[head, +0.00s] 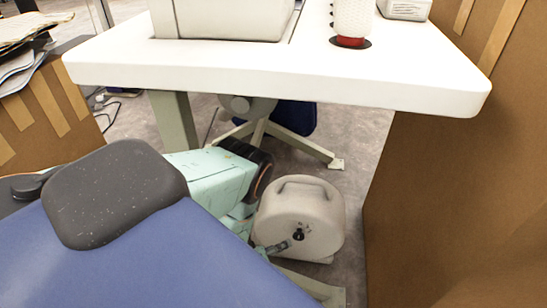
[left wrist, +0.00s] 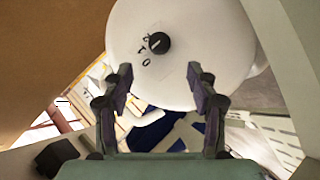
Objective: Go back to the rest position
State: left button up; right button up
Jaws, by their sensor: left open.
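My left arm reaches down under the front of the white table in the head view. Its left gripper (head: 281,246) is beside the knob of a round cream machine (head: 305,208) with a handle on top. In the left wrist view the two fingers of the left gripper (left wrist: 160,72) are spread apart with nothing between them. The machine's round face (left wrist: 205,40) and its black knob (left wrist: 158,43) lie ahead of the fingertips. Whether the fingers touch the machine cannot be told. My right gripper is not in view.
The white table (head: 300,80) overhangs the arm. On it stand a cream machine (head: 225,22) and a white spool (head: 353,18) on a red base. A brown panel (head: 450,190) closes the right side. A chair base (head: 300,145) is behind.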

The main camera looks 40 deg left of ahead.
pick_arm(q)
jog(key=shift+s+r, duration=0.4)
jog(key=shift+s, duration=0.2)
jog(key=shift+s, duration=0.1)
